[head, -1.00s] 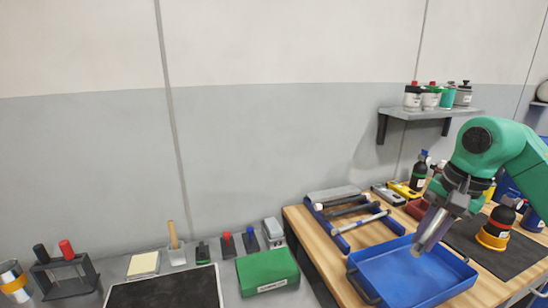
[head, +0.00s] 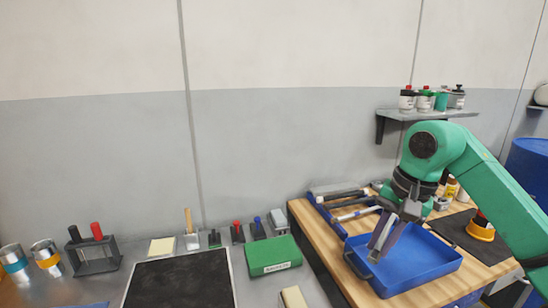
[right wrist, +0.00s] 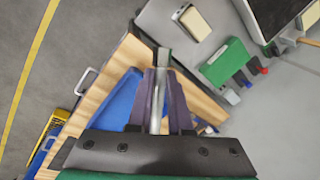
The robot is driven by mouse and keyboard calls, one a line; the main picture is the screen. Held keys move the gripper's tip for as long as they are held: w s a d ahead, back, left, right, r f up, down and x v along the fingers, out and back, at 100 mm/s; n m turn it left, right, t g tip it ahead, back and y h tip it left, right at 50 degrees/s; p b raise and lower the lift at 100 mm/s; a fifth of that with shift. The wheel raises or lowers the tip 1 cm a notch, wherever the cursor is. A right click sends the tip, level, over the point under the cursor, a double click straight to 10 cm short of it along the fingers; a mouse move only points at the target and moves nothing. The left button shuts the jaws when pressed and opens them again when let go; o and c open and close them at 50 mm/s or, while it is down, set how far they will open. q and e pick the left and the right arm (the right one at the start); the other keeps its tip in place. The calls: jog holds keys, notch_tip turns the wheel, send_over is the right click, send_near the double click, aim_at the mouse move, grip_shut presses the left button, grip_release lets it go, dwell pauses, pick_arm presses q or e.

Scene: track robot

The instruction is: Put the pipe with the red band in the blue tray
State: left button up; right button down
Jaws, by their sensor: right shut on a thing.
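My right gripper (head: 382,241) is shut on a silver-grey pipe and points down over the left part of the blue tray (head: 425,272). In the right wrist view the pipe (right wrist: 157,100) lies between the two fingers (right wrist: 160,100), and the blue tray (right wrist: 120,98) is partly hidden behind them. No red band shows on the visible part of the pipe. Whether it touches the tray is unclear. The tray's visible floor is empty. My left gripper is out of view.
A blue rack (head: 328,208) with several pipes stands behind the tray on the wooden table. A dark mat (head: 468,232) lies to the right.

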jog(key=s+a+n, duration=0.1)
jog(key=a+n, duration=0.2)
jog(key=a, duration=0.7)
jog(key=s+a+f+n+g, duration=0.1)
jog(key=s+a+f+n, duration=0.3)
jog(key=s+a+f, duration=0.3)
jog(key=s+a+f+n+g, duration=0.1)
jog(key=s+a+f+n, duration=0.35)
jog(key=s+f, duration=0.4)
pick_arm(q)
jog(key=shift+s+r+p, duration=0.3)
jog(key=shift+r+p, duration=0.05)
pick_arm(e)
jog(key=w+d+f+m, duration=0.2)
jog(key=d, duration=0.6)
jog(key=w+d+f+m, duration=0.2)
jog(key=w+d+f, duration=0.1)
jog(key=d, duration=0.6)
jog(key=shift+w+d+f+t, duration=0.2)
jog(key=shift+w+d+t, duration=0.05)
jog(key=shift+t, duration=0.15)
